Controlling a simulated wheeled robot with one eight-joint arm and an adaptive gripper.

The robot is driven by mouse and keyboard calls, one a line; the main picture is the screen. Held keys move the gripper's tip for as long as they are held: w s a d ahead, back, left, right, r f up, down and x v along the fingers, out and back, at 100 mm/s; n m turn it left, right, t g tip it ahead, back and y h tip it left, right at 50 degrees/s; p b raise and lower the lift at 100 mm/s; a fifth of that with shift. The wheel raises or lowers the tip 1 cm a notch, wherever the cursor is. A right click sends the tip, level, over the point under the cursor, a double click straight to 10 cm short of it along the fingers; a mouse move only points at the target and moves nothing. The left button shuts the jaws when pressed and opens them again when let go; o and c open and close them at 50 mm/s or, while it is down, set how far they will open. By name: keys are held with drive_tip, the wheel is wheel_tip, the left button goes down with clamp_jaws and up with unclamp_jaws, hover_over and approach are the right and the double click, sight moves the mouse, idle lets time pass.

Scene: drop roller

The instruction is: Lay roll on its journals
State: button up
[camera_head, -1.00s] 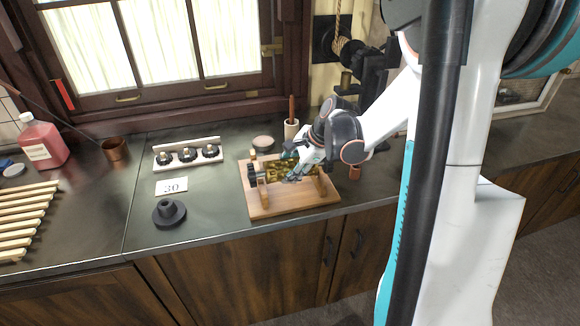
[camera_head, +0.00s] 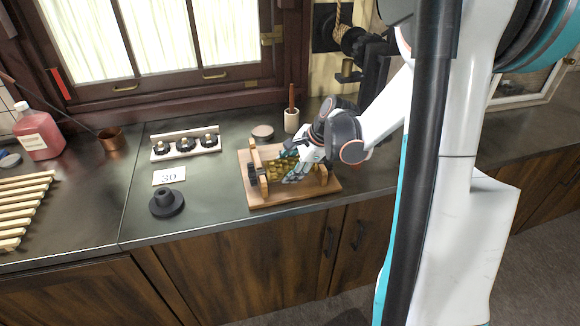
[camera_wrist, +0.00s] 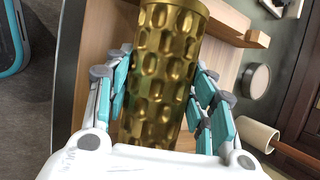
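The gold dimpled roll (camera_head: 277,171) is at the wooden stand (camera_head: 290,199), between its two uprights, on the counter. In the wrist view the roll (camera_wrist: 165,80) runs lengthwise between my fingers, its far rim near the top edge. My gripper (camera_head: 298,168) reaches down to it from the right. In the wrist view my gripper (camera_wrist: 163,85) has jointed teal-and-grey fingers against both sides of the roll. The roll's journals are mostly hidden, and I cannot tell whether they rest in the uprights.
Left of the stand are a number card (camera_head: 169,176), a black flanged part (camera_head: 167,204) and a rack of dark knobs (camera_head: 186,148). Behind it stand a round tin (camera_head: 263,132) and a white cup (camera_head: 291,121) with a handle in it. The counter's front edge is close.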

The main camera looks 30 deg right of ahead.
drive_tip(key=shift+o, duration=0.3)
drive_tip(key=v, duration=1.2)
idle(0.3)
